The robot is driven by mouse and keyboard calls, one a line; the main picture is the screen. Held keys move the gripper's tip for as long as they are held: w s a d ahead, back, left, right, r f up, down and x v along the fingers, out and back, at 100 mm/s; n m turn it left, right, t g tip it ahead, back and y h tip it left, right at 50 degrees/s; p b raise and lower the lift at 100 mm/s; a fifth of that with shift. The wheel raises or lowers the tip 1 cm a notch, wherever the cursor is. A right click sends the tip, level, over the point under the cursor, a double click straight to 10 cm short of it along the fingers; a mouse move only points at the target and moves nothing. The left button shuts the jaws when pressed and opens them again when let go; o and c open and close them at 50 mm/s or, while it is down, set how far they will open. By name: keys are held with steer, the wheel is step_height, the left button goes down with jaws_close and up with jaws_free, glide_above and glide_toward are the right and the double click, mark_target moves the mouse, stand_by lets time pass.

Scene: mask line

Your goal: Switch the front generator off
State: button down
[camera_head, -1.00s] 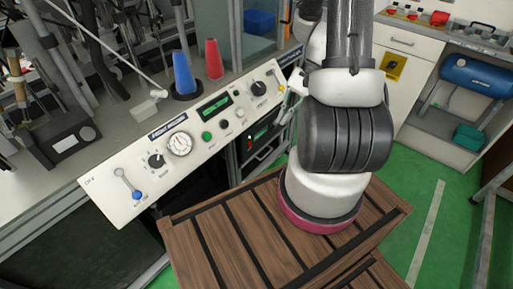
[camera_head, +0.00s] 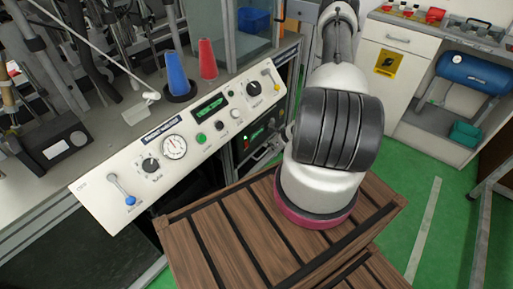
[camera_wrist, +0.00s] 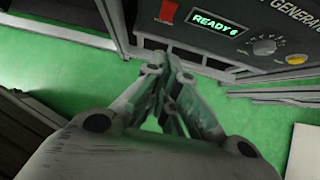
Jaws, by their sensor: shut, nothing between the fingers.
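The front generator (camera_wrist: 225,15) is a dark panel at the top of the wrist view. It bears a red switch (camera_wrist: 168,12), a green "READY" display (camera_wrist: 218,24), a grey knob (camera_wrist: 265,46) and a yellow button (camera_wrist: 297,59). In the head view the generator (camera_head: 248,146) sits in the rack below the right end of the white control panel, partly hidden by my arm. My gripper (camera_wrist: 164,66) is shut and empty, its tips just below the generator's lower edge and below the red switch in the picture. Contact cannot be told.
The white control panel (camera_head: 100,190) with dial, knobs and levers slopes above the rack. A wooden slatted top (camera_head: 210,240) lies under my arm. Green floor (camera_head: 400,215) is open at right.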

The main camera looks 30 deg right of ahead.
mark_target(246, 144)
steer(key=w+a+r+x, duration=0.1)
steer(key=w+x, duration=0.1)
steer(key=x, duration=1)
steer(key=shift+w, duration=0.2)
steer(key=shift+a+r, duration=0.1)
steer(key=shift+r, duration=0.05)
